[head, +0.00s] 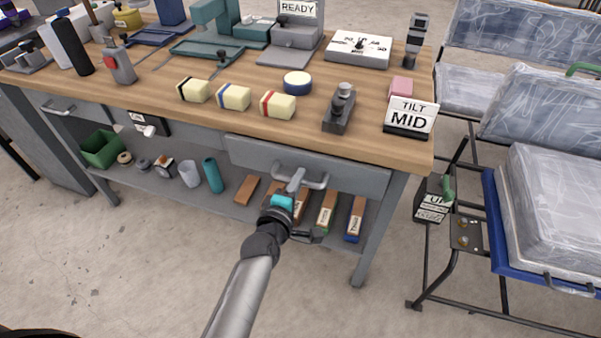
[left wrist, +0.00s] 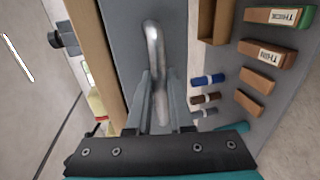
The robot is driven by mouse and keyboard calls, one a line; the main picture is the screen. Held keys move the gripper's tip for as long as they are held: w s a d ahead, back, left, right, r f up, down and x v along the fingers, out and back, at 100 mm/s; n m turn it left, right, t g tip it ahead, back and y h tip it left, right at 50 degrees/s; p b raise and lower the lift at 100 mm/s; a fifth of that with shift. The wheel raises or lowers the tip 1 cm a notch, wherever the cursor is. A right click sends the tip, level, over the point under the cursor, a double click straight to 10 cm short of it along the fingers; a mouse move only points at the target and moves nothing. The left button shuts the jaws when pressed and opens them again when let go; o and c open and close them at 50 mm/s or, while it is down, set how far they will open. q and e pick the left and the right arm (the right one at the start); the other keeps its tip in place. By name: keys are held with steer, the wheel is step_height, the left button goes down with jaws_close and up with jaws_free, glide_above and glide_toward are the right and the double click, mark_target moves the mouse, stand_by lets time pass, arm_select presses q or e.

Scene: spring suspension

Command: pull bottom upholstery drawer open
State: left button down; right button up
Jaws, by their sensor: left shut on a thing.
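The grey drawer (head: 355,179) is under the right end of the workbench, with a metal bar handle (head: 318,181) on its front. My left gripper (head: 296,183) reaches up to the handle from below and is shut on it near its middle. In the left wrist view, the handle (left wrist: 153,45) runs between the two fingers of my left gripper (left wrist: 153,95). The drawer front (left wrist: 118,25) lies behind it. The drawer's inside is hidden, and I cannot tell whether it stands out from the bench. My right gripper is not in view.
The wooden benchtop (head: 270,155) holds foam blocks, tools and a TILT MID sign (head: 409,118). A lower shelf (head: 225,205) with several labelled blocks lies under the drawer. A chair frame with a wrapped cushion (head: 560,205) stands at right. The floor in front is clear.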

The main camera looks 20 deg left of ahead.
arm_select(q)
steer(key=f+p+v, duration=0.1)
steer(key=p+v, duration=0.1)
steer(key=v, duration=0.6)
steer(key=f+p+v, duration=0.2)
steer(key=v, duration=0.7)
steer(key=shift+s+f+p, duration=0.25)
steer(key=shift+s+p, duration=0.1)
steer(key=shift+s, duration=0.25)
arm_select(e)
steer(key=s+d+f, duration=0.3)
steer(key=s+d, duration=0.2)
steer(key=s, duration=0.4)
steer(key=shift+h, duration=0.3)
arm_select(q)
steer(key=c, duration=0.8)
jaws_free()
steer(key=p+v, duration=0.2)
steer(key=v, duration=1)
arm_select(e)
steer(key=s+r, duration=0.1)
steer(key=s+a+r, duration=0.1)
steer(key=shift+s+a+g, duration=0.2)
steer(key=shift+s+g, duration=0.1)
